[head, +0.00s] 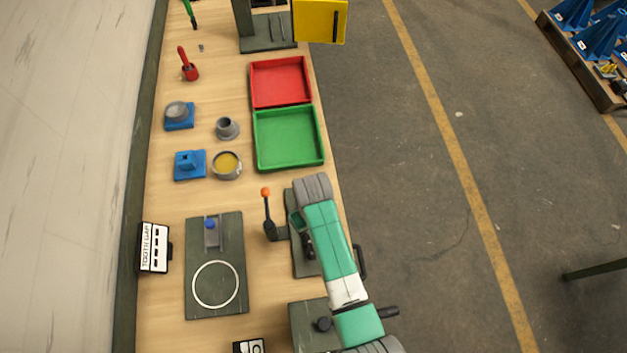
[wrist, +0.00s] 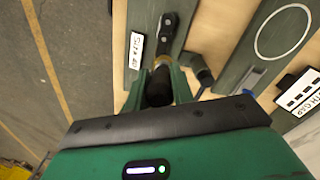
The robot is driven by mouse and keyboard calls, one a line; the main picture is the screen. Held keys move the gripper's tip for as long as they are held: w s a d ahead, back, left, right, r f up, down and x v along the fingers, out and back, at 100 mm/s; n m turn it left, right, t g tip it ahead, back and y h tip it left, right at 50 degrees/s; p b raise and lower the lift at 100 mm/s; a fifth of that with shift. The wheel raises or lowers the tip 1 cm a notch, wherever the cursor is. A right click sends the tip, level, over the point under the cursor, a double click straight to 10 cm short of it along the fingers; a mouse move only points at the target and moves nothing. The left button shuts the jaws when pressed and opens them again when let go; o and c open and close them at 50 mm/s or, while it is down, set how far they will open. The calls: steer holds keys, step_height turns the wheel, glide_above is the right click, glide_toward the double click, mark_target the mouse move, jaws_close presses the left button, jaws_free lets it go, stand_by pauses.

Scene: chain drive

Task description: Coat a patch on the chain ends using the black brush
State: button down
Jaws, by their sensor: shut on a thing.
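My gripper (wrist: 161,76) is shut on the black brush (wrist: 158,90) in the wrist view, with a green finger on each side of its dark handle. A tan part shows beyond the handle, close to a dark linked piece (wrist: 168,27), which looks like the chain ends, on a dark green plate (wrist: 146,14). I cannot tell whether the brush touches it. In the head view my gripper (head: 298,222) is over the plate (head: 306,272) at the table's right edge, and my arm hides much of it. A pot of yellow paste (head: 227,165) stands farther up the table.
A lever with an orange knob (head: 266,192) stands just left of my gripper. A white label (wrist: 136,50) lies beside the linked piece. A green board with a white ring (head: 216,310) and a tooth gap sign (head: 154,248) are left. Green (head: 288,168) and red trays (head: 280,106) are beyond.

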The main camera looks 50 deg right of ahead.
steer(key=shift+r, duration=1.35)
